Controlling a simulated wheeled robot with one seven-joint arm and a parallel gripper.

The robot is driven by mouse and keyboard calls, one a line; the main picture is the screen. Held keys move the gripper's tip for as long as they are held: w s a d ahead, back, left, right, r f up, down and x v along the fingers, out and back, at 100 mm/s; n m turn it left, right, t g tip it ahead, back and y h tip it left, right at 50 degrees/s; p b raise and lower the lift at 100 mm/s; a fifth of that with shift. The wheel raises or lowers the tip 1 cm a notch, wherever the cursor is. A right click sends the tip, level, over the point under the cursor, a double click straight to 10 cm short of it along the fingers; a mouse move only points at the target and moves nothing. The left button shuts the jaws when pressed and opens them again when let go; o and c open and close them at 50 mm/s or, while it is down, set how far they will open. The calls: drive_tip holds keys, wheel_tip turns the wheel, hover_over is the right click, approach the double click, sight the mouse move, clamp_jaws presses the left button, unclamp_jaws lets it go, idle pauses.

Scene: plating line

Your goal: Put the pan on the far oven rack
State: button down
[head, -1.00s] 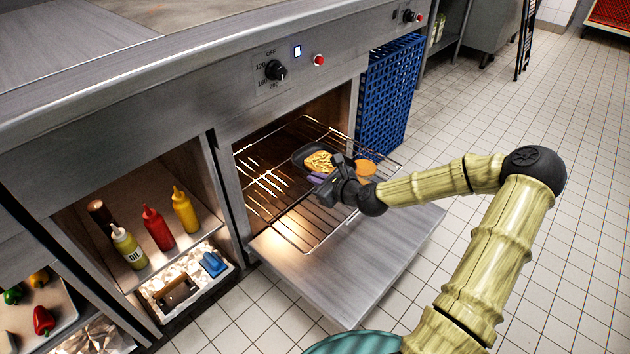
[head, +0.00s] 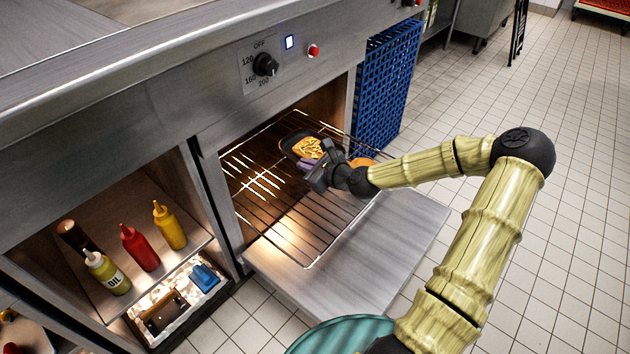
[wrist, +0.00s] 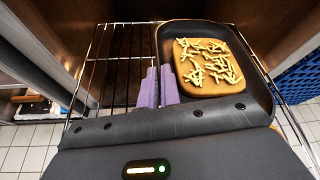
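The dark pan (head: 287,144) is over the wire oven rack (head: 312,262), near the oven's right side. In the wrist view the pan (wrist: 262,88) holds a tan layer topped with pale strips like fries. My gripper (head: 312,166) is at the pan's near side. In the wrist view its two purple fingers (wrist: 159,88) are close together with the pan's left wall between them, so it appears shut on the pan. The rack (wrist: 105,68) shows bare wires left of the pan. Whether the pan touches the rack is hard to tell.
The oven door (head: 360,255) is folded down below the pulled-out rack. A blue crate (head: 388,95) stands right of the oven. Bottles (head: 140,248) are on a shelf to the left. An orange round thing (head: 364,162) shows behind my arm.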

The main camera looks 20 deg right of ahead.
drive_tip(key=b, duration=0.4)
hover_over(308, 195)
drive_tip(key=shift+a+f, duration=0.1)
drive_tip(key=shift+f, duration=2.9)
wheel_tip(308, 195, down, 4)
drive_tip(key=b, duration=0.2)
drive_tip(key=shift+b, duration=0.4)
drive_tip(key=shift+r, duration=0.15)
drive_tip(key=c, duration=2.1)
unclamp_jaws()
drive_tip(key=shift+f, duration=0.2)
drive_tip(key=o, duration=0.5)
